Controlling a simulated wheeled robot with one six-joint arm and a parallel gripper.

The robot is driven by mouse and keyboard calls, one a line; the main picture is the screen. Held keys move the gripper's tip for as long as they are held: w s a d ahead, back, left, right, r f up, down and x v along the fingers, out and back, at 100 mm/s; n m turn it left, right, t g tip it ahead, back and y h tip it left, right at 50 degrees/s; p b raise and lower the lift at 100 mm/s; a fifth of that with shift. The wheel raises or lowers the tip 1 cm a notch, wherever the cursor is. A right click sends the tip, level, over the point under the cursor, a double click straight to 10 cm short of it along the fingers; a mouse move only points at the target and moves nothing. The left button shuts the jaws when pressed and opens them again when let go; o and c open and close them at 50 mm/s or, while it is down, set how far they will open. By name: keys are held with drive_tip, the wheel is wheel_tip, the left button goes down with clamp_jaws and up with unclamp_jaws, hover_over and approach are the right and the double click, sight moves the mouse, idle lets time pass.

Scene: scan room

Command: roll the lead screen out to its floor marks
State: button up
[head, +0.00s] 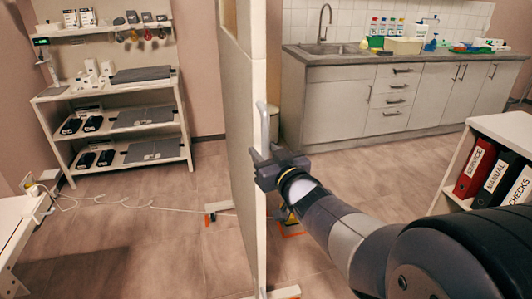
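The lead screen (240,130) is a tall pale panel standing upright in the middle of the head view, seen nearly edge-on. A light vertical handle (264,122) runs along its near edge. My gripper (264,168) is at the lower part of this handle and appears shut on it; the fingertips are partly hidden. The screen's feet show orange and white at its left side (217,208) and at the bottom edge of the view. An orange floor mark (293,235) shows on the floor right of the screen, partly hidden behind my arm.
A pale cable (130,207) lies across the floor from the left wall towards the screen. A shelf unit (120,130) stands at the back left, a sink counter (390,100) at the back right. A binder shelf (455,175) is at right, a white table (15,225) at left.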

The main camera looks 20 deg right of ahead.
drive_tip(key=s+d+p, duration=0.2)
drive_tip(key=s, duration=0.8)
drive_tip(key=shift+s, duration=0.3)
drive_tip(key=w, duration=0.3)
drive_tip(key=w+a+b, duration=0.1)
drive_tip(key=w, duration=0.3)
drive_tip(key=w+a+b, duration=0.1)
drive_tip(key=w, duration=0.2)
drive_tip(key=shift+w, duration=1)
drive_tip(key=shift+s, duration=0.15)
